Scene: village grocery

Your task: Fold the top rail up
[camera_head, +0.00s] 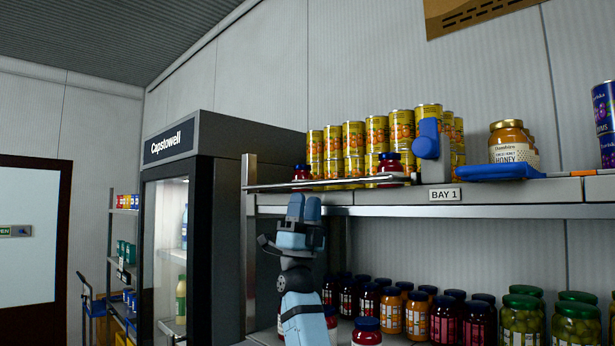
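The top rail (335,182) is a thin metal bar along the front of the upper shelf. It lies nearly level, running from the metal post at the left to near the BAY 1 label. My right gripper (304,202) is light blue and points up just below the left part of the rail. Its two fingers are close together with nothing seen between them. Whether the fingertips touch the rail I cannot tell. My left gripper is not in view.
Yellow cans (376,133) and red jars (391,163) stand behind the rail. A blue upright piece (428,139) and a blue tray (500,172) by honey jars (509,143) are to the right. Jars crowd the lower shelf. A dark fridge (205,240) stands left.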

